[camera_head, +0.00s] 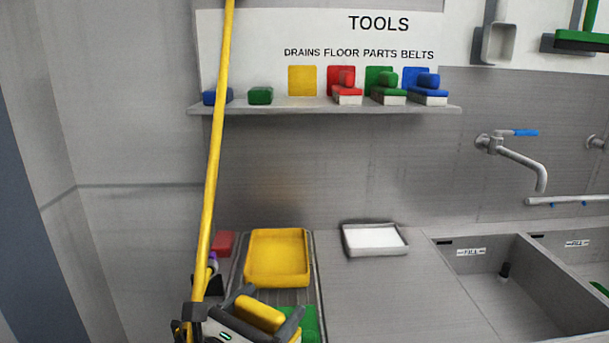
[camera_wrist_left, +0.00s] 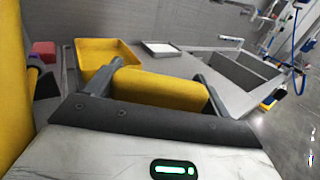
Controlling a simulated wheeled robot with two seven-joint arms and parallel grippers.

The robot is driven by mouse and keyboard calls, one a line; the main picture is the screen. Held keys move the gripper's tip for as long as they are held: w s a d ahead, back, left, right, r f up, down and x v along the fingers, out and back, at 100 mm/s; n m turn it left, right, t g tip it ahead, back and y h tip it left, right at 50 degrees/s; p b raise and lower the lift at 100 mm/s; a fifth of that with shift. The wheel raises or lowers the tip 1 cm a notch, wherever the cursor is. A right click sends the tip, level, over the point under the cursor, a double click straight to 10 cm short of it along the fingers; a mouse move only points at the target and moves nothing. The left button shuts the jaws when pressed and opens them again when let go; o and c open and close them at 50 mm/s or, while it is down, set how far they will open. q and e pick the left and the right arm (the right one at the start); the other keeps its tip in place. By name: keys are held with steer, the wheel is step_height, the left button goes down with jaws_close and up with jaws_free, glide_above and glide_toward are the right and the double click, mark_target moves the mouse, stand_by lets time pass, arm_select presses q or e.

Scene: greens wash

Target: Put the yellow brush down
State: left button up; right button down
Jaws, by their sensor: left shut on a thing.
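My left gripper (camera_head: 265,309) is low in the head view, shut on the yellow brush (camera_head: 258,313). In the left wrist view the brush (camera_wrist_left: 160,88) lies crosswise between the two dark fingers, its yellow top showing; its underside is hidden. The gripper is on the near side of the yellow tray (camera_head: 276,284). On the shelf (camera_head: 275,107), a yellow square (camera_head: 302,80) has no brush in front of it. Red (camera_head: 347,91), green (camera_head: 388,90) and blue (camera_head: 428,92) brushes stand by their matching squares. My right gripper is not in view.
A long yellow pole (camera_head: 213,170) rises just left of the gripper. A green object (camera_head: 308,323) is close beside it, partly hidden. A white-filled tray (camera_head: 374,240) stands on the counter, with sinks (camera_head: 508,290) at right. The counter between is clear.

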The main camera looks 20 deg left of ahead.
arm_select(q)
steer(key=w+a+r, duration=0.4)
steer(key=a+r, duration=0.2)
steer(key=r, duration=0.2)
steer(key=w+a+r, duration=0.4)
steer(key=a+r, duration=0.3)
steer(key=r, duration=0.1)
steer(key=shift+w+a+r, duration=0.25)
steer(key=shift+a+r, duration=0.05)
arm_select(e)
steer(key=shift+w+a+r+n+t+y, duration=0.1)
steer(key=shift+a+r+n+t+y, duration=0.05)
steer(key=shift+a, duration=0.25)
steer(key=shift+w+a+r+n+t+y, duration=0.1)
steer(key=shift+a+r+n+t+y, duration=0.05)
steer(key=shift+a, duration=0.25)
arm_select(q)
steer(key=shift+r, duration=0.2)
steer(key=shift+r, duration=0.1)
